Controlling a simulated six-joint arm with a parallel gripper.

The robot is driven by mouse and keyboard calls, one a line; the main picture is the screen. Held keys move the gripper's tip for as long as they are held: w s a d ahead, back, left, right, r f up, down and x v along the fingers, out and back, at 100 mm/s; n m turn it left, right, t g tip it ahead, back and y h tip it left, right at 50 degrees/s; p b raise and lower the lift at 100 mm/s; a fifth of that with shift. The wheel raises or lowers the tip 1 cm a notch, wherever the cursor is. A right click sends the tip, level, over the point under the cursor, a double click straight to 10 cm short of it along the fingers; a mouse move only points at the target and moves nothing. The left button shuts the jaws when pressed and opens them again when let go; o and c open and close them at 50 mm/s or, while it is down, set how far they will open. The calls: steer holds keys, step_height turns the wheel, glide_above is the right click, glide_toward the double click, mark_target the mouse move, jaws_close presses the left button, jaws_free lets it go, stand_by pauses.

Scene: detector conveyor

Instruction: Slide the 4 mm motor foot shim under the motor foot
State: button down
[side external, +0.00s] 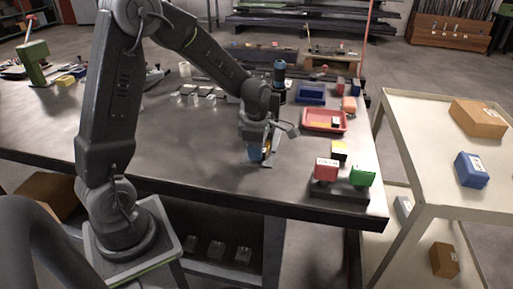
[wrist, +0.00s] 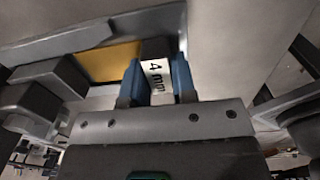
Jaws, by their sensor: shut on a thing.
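In the wrist view, my gripper (wrist: 158,85) is shut on the shim (wrist: 157,72), whose white label reads "4 mm". The label lies between the two blue fingertips. In the side external view, my gripper (side external: 261,152) is low over the middle of the bench, and the shim is too small to make out there. A yellow part (wrist: 108,62) is just left of the fingers in the wrist view. I cannot tell which part is the motor foot, or whether the shim touches it.
On the bench (side external: 200,150), a red tray (side external: 341,128) and a blue tray (side external: 311,94) stand right of my gripper. A red block (side external: 326,170) and green block (side external: 361,176) sit near the front right corner. A cart (side external: 440,120) with boxes stands at right.

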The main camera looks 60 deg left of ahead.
steer(key=shift+w+a, duration=0.5)
steer(key=shift+w, duration=0.05)
steer(key=shift+w+a, duration=0.75)
steer(key=shift+w+a, duration=0.25)
steer(key=shift+a, duration=0.05)
steer(key=shift+w+a, duration=0.75)
steer(key=c, duration=0.9)
jaws_free()
steer(key=shift+c, duration=0.2)
steer(key=shift+w+a, duration=0.1)
steer(key=shift+a, duration=0.05)
steer(key=shift+c, duration=0.2)
steer(key=shift+r, duration=0.1)
